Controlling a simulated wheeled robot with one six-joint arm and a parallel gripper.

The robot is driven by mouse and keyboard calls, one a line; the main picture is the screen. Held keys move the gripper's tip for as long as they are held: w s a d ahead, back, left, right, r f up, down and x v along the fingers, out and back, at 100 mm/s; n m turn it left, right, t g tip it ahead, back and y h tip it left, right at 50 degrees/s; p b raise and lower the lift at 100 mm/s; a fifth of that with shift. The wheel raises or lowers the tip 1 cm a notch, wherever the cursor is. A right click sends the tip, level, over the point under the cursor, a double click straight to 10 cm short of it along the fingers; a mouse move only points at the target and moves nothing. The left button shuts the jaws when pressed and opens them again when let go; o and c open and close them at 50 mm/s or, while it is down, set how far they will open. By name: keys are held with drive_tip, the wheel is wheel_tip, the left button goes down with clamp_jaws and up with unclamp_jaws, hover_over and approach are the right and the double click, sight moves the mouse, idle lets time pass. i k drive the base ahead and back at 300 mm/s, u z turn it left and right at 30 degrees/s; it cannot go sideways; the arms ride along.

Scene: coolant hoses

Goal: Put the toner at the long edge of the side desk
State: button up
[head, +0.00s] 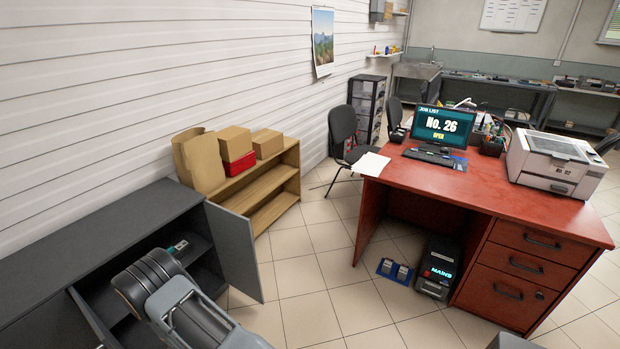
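No thing in the head view is clearly a toner. A small dark item with a pale and green patch (178,246) shows inside the open grey cabinet (130,213) at the left; I cannot tell what it is. My arm comes in from the bottom and stands in front of the cabinet opening. My gripper does not show; the arm hides that area. A red desk (500,205) with drawers stands at the right; I cannot tell whether it is the side desk.
The cabinet door (235,250) stands open. A wooden shelf (275,185) bears cardboard boxes and a red box (239,164). The red desk carries a monitor (444,124), papers and a printer (555,162). A black tower (437,267) stands under it. Tiled floor (310,285) between is clear.

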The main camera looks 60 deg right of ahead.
sight(452, 180)
drive_tip(key=z, duration=1)
drive_tip(key=i, duration=0.9)
drive_tip(key=z, duration=0.85)
